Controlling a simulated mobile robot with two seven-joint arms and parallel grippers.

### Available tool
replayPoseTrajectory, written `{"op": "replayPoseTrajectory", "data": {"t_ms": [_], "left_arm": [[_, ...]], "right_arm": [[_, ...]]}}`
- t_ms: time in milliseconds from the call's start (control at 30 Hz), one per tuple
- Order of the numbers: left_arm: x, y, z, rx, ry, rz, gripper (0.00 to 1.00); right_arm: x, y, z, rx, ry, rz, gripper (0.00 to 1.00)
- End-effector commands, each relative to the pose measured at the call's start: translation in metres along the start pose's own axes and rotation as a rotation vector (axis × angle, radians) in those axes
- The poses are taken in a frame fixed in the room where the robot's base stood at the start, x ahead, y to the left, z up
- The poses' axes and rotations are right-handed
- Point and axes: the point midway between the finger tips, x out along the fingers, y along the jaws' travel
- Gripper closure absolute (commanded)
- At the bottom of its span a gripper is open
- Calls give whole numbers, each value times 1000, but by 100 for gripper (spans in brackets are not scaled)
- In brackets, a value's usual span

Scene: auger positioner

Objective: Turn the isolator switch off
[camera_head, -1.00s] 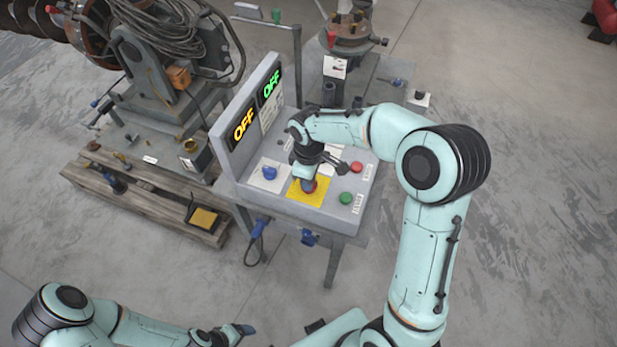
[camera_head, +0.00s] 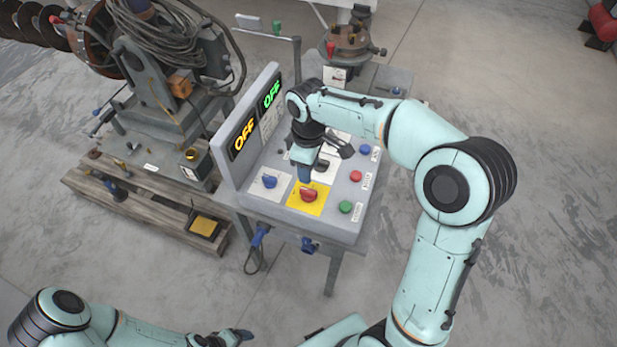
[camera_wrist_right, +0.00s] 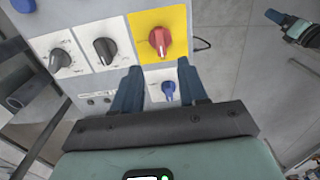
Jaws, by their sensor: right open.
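The isolator switch is a red rotary knob (camera_head: 309,195) on a yellow plate on the grey control box; it also shows in the right wrist view (camera_wrist_right: 160,41). My right gripper (camera_head: 305,176) is above the box, just behind the red knob and apart from it. In the right wrist view its blue fingers (camera_wrist_right: 159,70) are spread, with nothing held. A blue knob (camera_head: 269,182) on a white plate appears between and beyond the fingers (camera_wrist_right: 168,90). My left gripper (camera_head: 235,337) is low at the bottom edge, far from the box; its jaws are unclear.
Red (camera_head: 355,176), green (camera_head: 346,207) and blue (camera_head: 365,149) buttons line the box's right side. Black knobs (camera_wrist_right: 105,50) (camera_wrist_right: 60,60) sit beside the yellow plate. A pallet (camera_head: 140,205) stands left.

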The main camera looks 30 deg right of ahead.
Motion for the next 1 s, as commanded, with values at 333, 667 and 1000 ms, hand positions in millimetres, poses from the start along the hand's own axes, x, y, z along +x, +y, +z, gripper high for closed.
{"op": "replayPoseTrajectory", "data": {"t_ms": [333,667,1000], "left_arm": [[-6,4,-5,2,7,2,22],[-6,4,-5,2,6,2,22],[-6,4,-5,2,6,2,22]], "right_arm": [[-39,0,0,-1,0,0,57],[-39,0,0,-1,0,-1,57],[-39,0,0,0,0,-1,57]]}}
